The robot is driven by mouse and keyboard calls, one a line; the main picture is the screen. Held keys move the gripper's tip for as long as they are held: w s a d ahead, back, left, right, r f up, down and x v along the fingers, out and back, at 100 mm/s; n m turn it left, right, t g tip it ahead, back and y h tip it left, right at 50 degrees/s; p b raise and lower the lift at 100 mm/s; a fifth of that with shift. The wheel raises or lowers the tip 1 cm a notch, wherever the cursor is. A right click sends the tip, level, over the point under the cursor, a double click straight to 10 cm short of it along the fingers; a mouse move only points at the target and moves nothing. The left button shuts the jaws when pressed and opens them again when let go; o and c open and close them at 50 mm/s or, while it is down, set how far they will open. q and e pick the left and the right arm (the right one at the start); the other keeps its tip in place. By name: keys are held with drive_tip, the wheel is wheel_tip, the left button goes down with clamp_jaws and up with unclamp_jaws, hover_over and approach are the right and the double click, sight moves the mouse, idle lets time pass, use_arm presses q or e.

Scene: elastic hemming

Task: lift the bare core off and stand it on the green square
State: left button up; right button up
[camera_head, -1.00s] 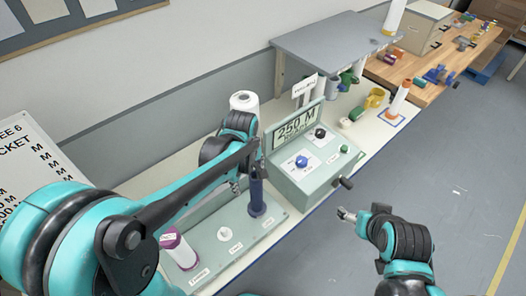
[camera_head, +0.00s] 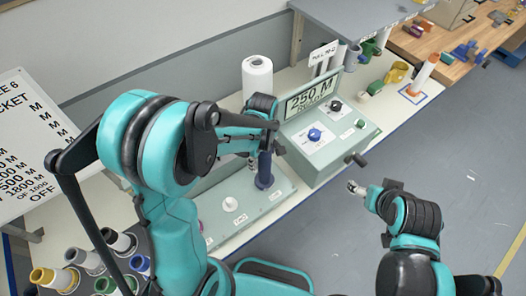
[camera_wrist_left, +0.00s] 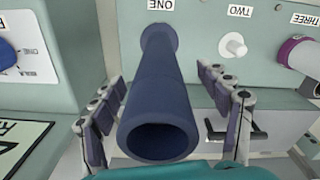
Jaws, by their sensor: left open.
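The bare core, a dark blue tube (camera_head: 264,172), stands upright on station ONE of the grey-green panel (camera_head: 240,208). In the left wrist view the core (camera_wrist_left: 160,90) shows its open end towards the camera. My left gripper (camera_wrist_left: 165,115) is open, with one finger on each side of the core; I cannot tell whether they touch it. In the head view my left gripper (camera_head: 264,150) is at the core's upper part and partly hides it. My right gripper (camera_head: 352,187) is apart, over the floor side; its opening is unclear.
Station TWO has a bare white peg (camera_head: 230,204). A purple-ended spool (camera_wrist_left: 298,52) is at station THREE. A white roll (camera_head: 257,78) stands behind my left gripper. The control box (camera_head: 318,140) is close on the right. An orange-and-white cone (camera_head: 424,74) stands on a blue-edged square.

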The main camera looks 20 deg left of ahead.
use_arm(q)
drive_tip(key=shift+f, duration=0.55)
drive_tip(key=c, duration=1.3)
drive_tip(key=shift+r+p, duration=2.1)
drive_tip(key=shift+r, duration=0.95)
drive_tip(key=shift+r+p, duration=1.4)
drive_tip(key=shift+r, duration=0.6)
